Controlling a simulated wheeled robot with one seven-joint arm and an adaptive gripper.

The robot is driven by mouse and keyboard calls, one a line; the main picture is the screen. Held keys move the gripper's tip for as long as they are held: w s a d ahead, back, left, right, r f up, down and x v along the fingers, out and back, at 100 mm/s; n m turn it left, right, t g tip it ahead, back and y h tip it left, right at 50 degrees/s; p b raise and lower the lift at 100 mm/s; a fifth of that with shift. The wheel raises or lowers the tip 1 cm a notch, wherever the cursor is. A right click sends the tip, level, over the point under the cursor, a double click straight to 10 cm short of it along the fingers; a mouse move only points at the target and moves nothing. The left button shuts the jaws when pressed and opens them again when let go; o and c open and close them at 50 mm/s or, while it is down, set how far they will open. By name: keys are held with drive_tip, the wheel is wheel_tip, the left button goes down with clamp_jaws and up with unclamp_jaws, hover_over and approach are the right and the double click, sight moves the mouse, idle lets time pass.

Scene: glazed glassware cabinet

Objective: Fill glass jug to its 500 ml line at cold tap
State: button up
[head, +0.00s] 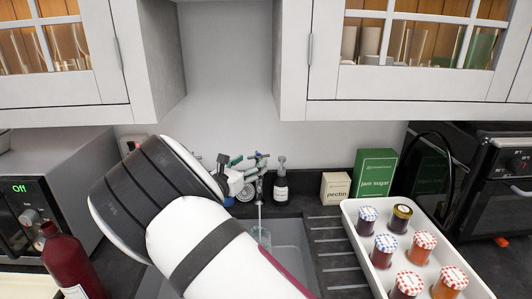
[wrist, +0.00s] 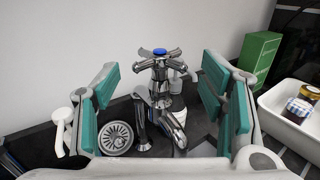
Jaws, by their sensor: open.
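The cold tap (wrist: 160,62) is chrome with a cross handle and a blue cap, upright in the middle of the wrist view. My gripper (wrist: 162,88) is open, with its teal-padded fingers on either side of the tap; I see no contact with the handle. In the head view my gripper (head: 240,172) is at the tap behind the sink, partly hidden by my arm. A clear glass vessel, seemingly the jug (head: 263,238), stands in the sink below the tap, partly hidden by my arm. Its 500 ml line and water level are too small to tell.
A dark soap bottle (head: 281,187), a pectin box (head: 335,188) and a green jam sugar box (head: 374,174) stand behind the sink. A white tray (head: 352,222) of jars is to the right. Glazed cabinets (head: 420,85) hang above. A red bottle (head: 67,258) stands left.

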sight(260, 156)
drive_tip(key=x, duration=0.9)
drive_tip(key=c, duration=1.2)
drive_tip(key=shift+o, duration=0.2)
drive_tip(key=shift+w, duration=0.1)
